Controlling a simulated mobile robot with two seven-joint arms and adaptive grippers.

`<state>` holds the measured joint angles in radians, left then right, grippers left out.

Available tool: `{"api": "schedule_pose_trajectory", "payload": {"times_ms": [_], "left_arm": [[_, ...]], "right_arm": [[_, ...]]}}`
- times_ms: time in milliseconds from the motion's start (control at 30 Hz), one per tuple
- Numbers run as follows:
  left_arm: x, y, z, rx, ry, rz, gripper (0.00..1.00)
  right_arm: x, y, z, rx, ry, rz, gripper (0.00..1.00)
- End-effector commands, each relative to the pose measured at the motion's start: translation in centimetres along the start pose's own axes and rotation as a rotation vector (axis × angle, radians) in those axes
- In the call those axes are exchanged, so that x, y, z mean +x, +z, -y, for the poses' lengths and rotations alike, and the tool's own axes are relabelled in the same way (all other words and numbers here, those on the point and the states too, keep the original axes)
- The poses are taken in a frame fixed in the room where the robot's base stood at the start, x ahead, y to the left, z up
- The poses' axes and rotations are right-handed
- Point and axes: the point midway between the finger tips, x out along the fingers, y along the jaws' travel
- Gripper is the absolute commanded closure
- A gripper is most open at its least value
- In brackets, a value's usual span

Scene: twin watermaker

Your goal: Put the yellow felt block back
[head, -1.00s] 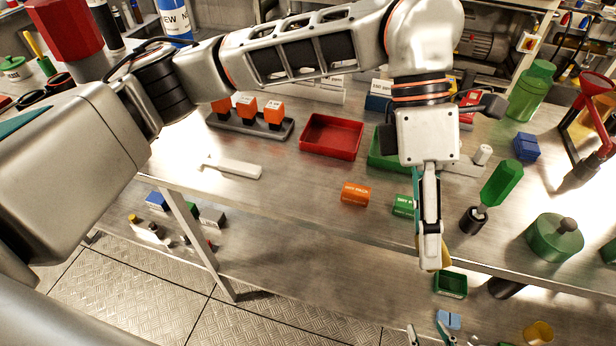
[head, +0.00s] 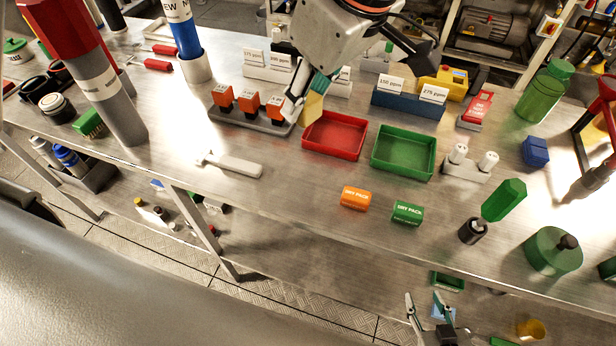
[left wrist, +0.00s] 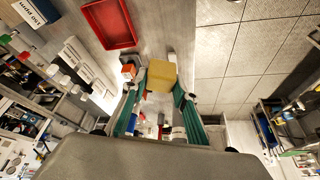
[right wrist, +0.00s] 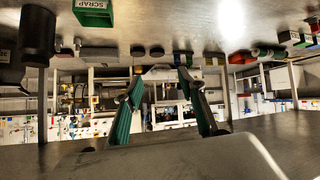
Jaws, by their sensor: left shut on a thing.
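The yellow felt block (head: 312,107) is held in my left gripper (head: 300,102), above the bench beside the grey rack (head: 230,119) with orange-topped pieces and the red tray (head: 333,136). In the left wrist view the block (left wrist: 161,76) sits between the fingertips (left wrist: 158,92), which are shut on it. My right gripper (head: 430,308) is low in front of the bench edge. In the right wrist view its fingers (right wrist: 158,84) are spread apart with nothing between them.
A green tray (head: 404,152) stands right of the red one. Orange (head: 355,198) and green (head: 407,213) dry packs lie in front of them. A white-handled tool (head: 232,164) lies at the left. The blue card holder (head: 408,103) is behind the trays. The bench front is mostly clear.

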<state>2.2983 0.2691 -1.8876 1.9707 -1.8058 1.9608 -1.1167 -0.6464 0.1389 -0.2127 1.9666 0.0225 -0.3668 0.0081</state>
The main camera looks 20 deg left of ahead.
Motion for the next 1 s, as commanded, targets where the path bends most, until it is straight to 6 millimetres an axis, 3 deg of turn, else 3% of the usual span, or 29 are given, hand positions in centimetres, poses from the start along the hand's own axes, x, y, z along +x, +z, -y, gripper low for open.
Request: {"api": "schedule_pose_trajectory", "payload": {"times_ms": [200, 500, 867, 1000], "left_arm": [[5.2, 2.2, 0.1, 0.007, -0.009, 0.004, 0.89], [11.5, 4.9, 0.1, 0.005, -0.007, 0.003, 0.89], [14.3, 6.1, 0.1, 0.003, -0.003, 0.003, 0.89], [16.1, 6.9, 0.1, 0.003, -0.006, 0.003, 0.89]], "right_arm": [[0.4, 1.2, 0.1, -0.006, 0.000, 0.014, 0.60], [0.7, 1.3, -0.3, -0.016, 0.008, 0.011, 0.60], [0.9, 0.4, -0.7, -0.020, 0.015, -0.007, 0.60], [1.0, 0.7, -0.6, -0.022, 0.014, -0.004, 0.60]]}}
